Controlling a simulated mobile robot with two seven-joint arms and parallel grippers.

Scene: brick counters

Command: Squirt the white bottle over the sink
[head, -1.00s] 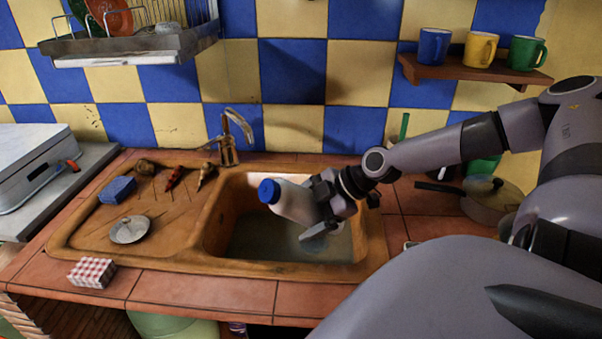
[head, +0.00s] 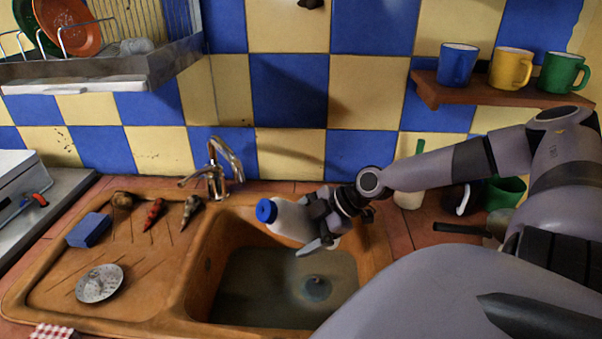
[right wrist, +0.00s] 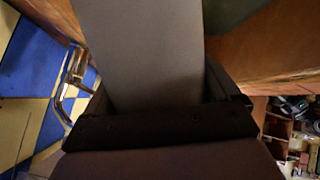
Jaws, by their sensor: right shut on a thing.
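The white bottle (head: 289,219) with a blue cap (head: 266,211) is held tilted over the sink basin, its cap end pointing left. My right gripper (head: 322,230) is shut around the bottle's body. In the right wrist view, the bottle (right wrist: 145,50) fills the middle as a pale grey shape between the dark fingers. The orange-brown sink (head: 190,290) has its basin below the bottle, with a round drain spot at the bottom. My left gripper is not in view.
A metal faucet (head: 216,168) stands behind the sink. A blue sponge (head: 89,230), a metal strainer (head: 99,284) and vegetables lie on the drainboard. A pan (head: 497,224) is at right. A shelf (head: 490,92) with mugs and a dish rack (head: 110,72) hang above.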

